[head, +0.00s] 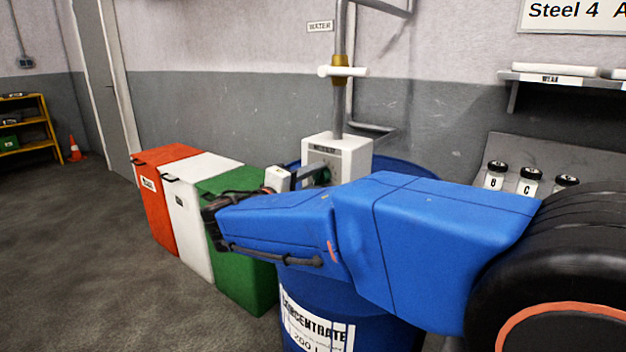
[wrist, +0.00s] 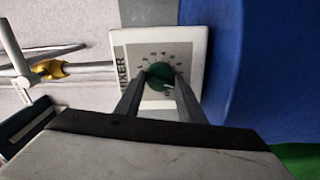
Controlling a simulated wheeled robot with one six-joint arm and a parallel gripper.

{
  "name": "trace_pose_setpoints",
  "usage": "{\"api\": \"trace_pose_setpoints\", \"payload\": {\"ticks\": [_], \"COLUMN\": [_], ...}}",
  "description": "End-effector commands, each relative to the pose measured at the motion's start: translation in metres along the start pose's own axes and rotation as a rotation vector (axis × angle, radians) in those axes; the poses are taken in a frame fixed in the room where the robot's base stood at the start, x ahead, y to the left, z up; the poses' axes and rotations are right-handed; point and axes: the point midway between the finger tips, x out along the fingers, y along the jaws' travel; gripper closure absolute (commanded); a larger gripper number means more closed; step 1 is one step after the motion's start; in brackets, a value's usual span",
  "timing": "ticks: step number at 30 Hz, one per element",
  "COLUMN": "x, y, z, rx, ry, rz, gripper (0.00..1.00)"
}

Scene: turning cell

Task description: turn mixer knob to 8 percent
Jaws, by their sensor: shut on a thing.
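The mixer is a white box (head: 350,150) on top of the blue concentrate drum (head: 290,280). The numbers are too small to read. My gripper (wrist: 159,88) is shut on the green knob, one finger on each side. In the head view my gripper (head: 312,176) reaches the front of the box, and my blue arm hides part of the drum.
A pipe with a brass valve and white handle (head: 342,71) rises from the box. Red (head: 160,215), white (head: 188,230) and green (head: 240,260) bins stand left of the drum. Bottles (head: 528,182) stand on the right.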

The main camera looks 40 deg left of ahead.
Motion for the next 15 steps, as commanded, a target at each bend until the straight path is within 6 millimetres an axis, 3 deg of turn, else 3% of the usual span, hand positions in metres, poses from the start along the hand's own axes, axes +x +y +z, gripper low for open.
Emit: {"api": "trace_pose_setpoints", "payload": {"ticks": [8,9,10,11,15], "x": [-0.0006,-0.0006,-0.0006,-0.0005,-0.0003], "y": [-0.0029,-0.0029,-0.0029,-0.0027,-0.0018], "z": [0.001,0.001,0.001,0.0009,0.0006], "rx": [-0.004,-0.004,-0.004,-0.004,-0.003], "ry": [-0.002,-0.002,-0.002,-0.002,-0.001], "rz": [-0.003,-0.003,-0.003,-0.003,-0.002], "gripper": [0.87,0.58,0.51,0.47,0.47]}}
